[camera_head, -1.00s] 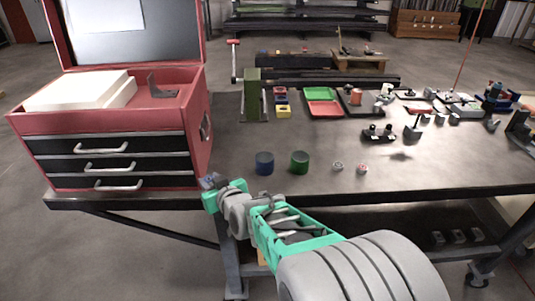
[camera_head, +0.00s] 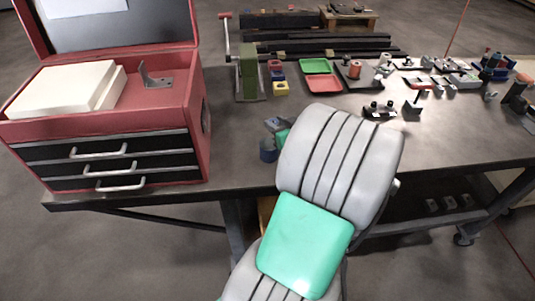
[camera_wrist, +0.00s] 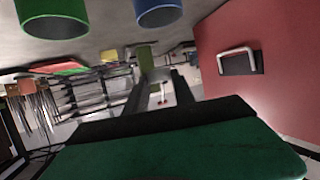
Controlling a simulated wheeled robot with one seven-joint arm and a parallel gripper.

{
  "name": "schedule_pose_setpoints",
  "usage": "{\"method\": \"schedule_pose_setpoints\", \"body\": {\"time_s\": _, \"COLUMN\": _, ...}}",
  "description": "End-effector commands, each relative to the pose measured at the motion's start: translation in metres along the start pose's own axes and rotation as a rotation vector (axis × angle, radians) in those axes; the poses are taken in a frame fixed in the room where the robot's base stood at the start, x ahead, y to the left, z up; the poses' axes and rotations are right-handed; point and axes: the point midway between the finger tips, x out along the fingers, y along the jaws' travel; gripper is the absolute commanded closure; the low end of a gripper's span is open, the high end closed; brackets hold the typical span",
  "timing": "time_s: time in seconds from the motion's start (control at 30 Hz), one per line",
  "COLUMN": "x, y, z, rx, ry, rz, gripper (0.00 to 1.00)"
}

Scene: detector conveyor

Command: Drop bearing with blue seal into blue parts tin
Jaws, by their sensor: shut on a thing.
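The blue parts tin (camera_head: 267,153) stands on the bench, partly covered by my arm in the head view; it also shows at the top of the wrist view (camera_wrist: 158,14). My gripper (camera_head: 274,124) is shut on a small bearing, beside and above the blue tin as seen in the head view. The bearing is hardly visible between the fingers, with only a bluish bit at the tip. In the wrist view the dark fingers (camera_wrist: 165,84) show, and the blue tin is clear of them.
A green tin (camera_wrist: 55,20) stands beside the blue one, hidden by my arm in the head view. A red toolbox (camera_head: 205,120) stands at the left. Behind are coloured bins (camera_head: 281,88) and red and green trays (camera_head: 325,83). Parts crowd the right side.

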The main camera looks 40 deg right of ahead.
Motion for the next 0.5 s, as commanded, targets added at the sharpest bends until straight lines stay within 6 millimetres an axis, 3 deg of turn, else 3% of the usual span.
{"method": "schedule_pose_setpoints", "body": {"time_s": 0.1, "x": 0.0053, "y": -0.001, "z": 0.0133, "rx": 0.001, "ry": 0.0, "rz": -0.002, "gripper": 1.0}}
{"method": "schedule_pose_setpoints", "body": {"time_s": 0.37, "x": 0.0062, "y": -0.0024, "z": 0.0137, "rx": -0.002, "ry": 0.001, "rz": -0.004, "gripper": 1.0}}
{"method": "schedule_pose_setpoints", "body": {"time_s": 0.4, "x": 0.0062, "y": -0.0024, "z": 0.0137, "rx": -0.002, "ry": 0.001, "rz": -0.004, "gripper": 0.67}}
{"method": "schedule_pose_setpoints", "body": {"time_s": 0.5, "x": 0.0062, "y": -0.0024, "z": 0.0137, "rx": -0.002, "ry": 0.001, "rz": -0.004, "gripper": 0.59}}
